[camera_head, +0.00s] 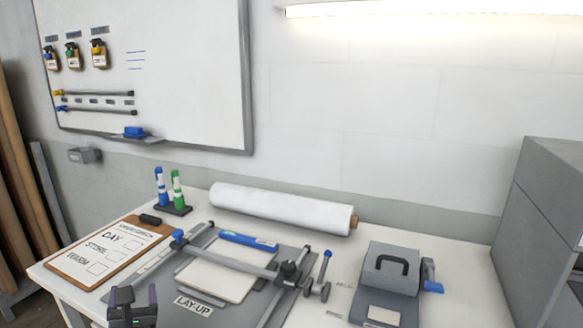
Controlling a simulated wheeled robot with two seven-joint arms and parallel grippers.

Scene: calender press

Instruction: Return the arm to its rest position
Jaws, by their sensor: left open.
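My left gripper (133,303) shows at the bottom left of the head view, in front of the table's near edge. Its two dark fingers stand apart with nothing visible between them. It is apart from the clipboard and just left of the grey lay-up board (208,318). My right gripper is not in view.
The white table (467,249) carries a clipboard (108,249), a marker stand (174,209), a white roll (281,208), a clamp frame with a blue-handled tool (249,241), and a grey press block (389,272). A grey cabinet (545,215) stands at the right. A whiteboard (190,75) hangs behind.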

